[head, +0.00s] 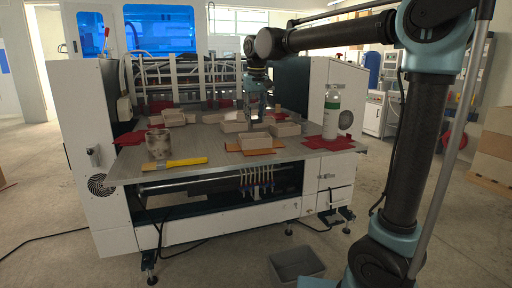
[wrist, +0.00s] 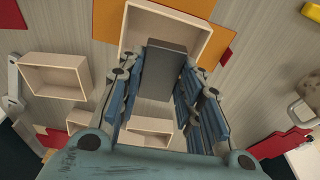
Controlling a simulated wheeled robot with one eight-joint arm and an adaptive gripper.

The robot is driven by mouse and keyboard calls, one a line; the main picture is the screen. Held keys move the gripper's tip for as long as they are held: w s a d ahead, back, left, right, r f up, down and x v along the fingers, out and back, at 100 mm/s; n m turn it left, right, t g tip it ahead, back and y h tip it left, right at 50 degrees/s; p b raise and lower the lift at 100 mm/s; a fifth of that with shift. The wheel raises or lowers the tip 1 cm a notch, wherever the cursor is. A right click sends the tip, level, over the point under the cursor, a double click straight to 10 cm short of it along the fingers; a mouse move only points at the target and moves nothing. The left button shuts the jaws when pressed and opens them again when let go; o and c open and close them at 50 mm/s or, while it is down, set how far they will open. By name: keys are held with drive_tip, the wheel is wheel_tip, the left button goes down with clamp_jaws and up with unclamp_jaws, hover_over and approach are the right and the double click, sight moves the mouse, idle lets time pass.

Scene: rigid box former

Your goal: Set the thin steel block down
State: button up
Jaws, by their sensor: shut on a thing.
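The thin steel block (wrist: 164,68) is a dark grey bar between the fingers of my gripper (wrist: 165,92) in the wrist view. My gripper is shut on it. The block's far end overlaps the opening of a pale open box (wrist: 202,36), which lies on an orange sheet (wrist: 106,22). I cannot tell whether the block touches the box. In the head view my gripper (head: 256,108) points down over the table, near the pale box (head: 257,142) on the orange sheet. The block is too small to make out there.
More open boxes (head: 234,126) stand behind on the worktable (head: 222,163). A white bottle (head: 332,112) stands on red sheets at the right. A grey bin (head: 296,264) is on the floor.

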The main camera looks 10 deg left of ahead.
sight(256, 118)
drive_tip(key=shift+d+r+m, duration=0.1)
drive_tip(key=shift+r+m, duration=0.25)
drive_tip(key=shift+m, duration=0.05)
drive_tip(key=shift+s+f, duration=0.1)
drive_tip(key=shift+f, duration=4.85)
drive_tip(key=o, duration=1.2)
drive_tip(key=shift+o, duration=0.2)
drive_tip(key=r, duration=0.4)
drive_tip(key=s+r, duration=0.1)
drive_tip(key=r, duration=0.7)
drive_tip(key=shift+s+d, duration=0.25)
drive_tip(key=shift+d, duration=0.15)
